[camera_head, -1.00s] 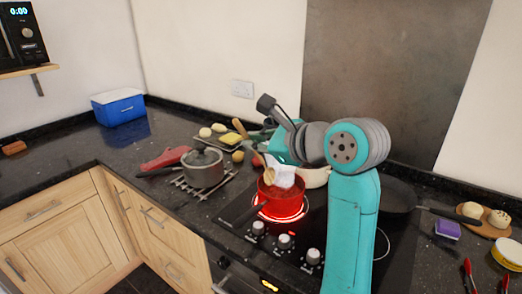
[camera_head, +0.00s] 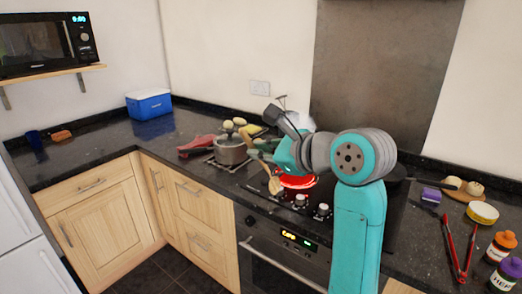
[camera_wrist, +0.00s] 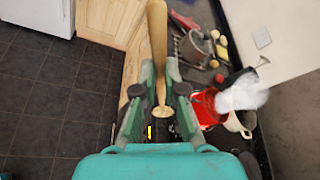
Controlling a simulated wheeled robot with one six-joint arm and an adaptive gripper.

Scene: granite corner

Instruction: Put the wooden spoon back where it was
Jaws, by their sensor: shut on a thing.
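The wooden spoon (camera_wrist: 157,40) is held between the fingers of my gripper (camera_wrist: 160,92) in the wrist view. Its handle runs up toward the top of that picture. In the head view my arm hides most of the pot.
A grey lidded pot (camera_head: 231,150) stands on a rack left of the hob. A blue box (camera_head: 149,104) sits in the corner. The left counter is largely clear.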

